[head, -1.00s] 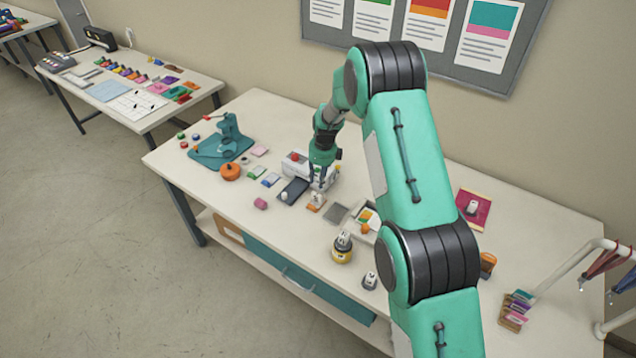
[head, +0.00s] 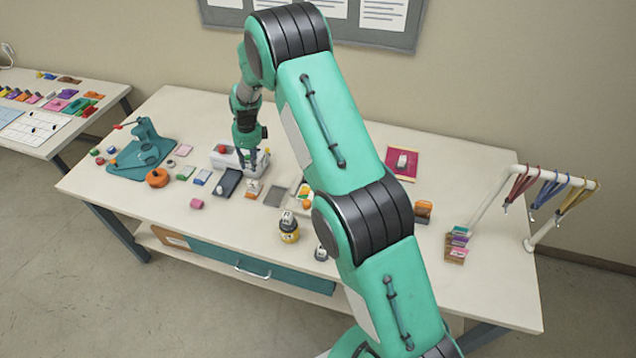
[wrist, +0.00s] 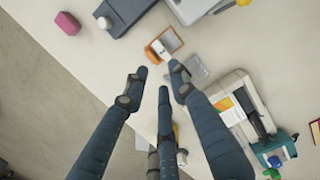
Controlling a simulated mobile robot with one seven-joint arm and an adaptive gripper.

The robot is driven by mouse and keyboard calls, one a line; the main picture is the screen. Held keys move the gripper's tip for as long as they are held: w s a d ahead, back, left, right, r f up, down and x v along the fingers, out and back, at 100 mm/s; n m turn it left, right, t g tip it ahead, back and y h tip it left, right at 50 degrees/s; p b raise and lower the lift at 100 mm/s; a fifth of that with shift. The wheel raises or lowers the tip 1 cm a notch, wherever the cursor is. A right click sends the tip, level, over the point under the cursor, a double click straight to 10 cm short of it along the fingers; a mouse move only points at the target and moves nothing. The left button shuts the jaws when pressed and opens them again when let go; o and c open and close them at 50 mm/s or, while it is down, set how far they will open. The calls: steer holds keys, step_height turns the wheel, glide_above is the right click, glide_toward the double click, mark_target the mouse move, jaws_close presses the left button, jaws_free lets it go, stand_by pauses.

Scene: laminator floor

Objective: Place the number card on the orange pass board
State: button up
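My gripper (head: 247,162) is over the middle of the table, beside a white box-shaped device. In the wrist view its dark fingers (wrist: 158,88) are spread apart with nothing visible between them. Just beyond the fingertips lies a small orange-edged board (wrist: 173,40) with a white-and-orange piece on its left side. In the head view this orange board (head: 251,193) is just below the gripper. It may be the orange pass board. An orange-and-white card (wrist: 231,109) lies on a pale tray or machine to the right. I cannot read a number on any card.
A grey square plate (wrist: 194,70) lies beside the orange board. A dark slab (head: 228,183) is to its left. A yellow-and-black bottle (head: 289,230) stands in front.

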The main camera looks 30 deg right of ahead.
steer(key=s+d+r+n+t, duration=0.1)
steer(key=s+r+n, duration=0.3)
steer(key=s+r, duration=0.5)
steer(key=s+r+n, duration=0.4)
steer(key=s+r, duration=0.1)
steer(key=r, duration=0.8)
steer(key=s+d+r+n+t, duration=0.1)
steer(key=s+r+n, duration=0.3)
steer(key=s+r, duration=0.55)
steer(key=s+r+n+t, duration=0.1)
steer(key=s+r+n, duration=0.35)
steer(key=s, duration=0.25)
steer(key=s+r+n, duration=0.3)
steer(key=s+r, duration=0.2)
steer(key=s, duration=0.2)
steer(key=s+d+n+t+h, duration=0.1)
steer(key=s+n, duration=0.6)
steer(key=s, duration=0.9)
steer(key=shift+s+d+f+t, duration=0.15)
steer(key=shift+s+t, duration=0.15)
steer(key=shift+s, duration=0.05)
steer(key=shift+f, duration=0.1)
step_height(320, 180, down, 13)
steer(key=b, duration=1.3)
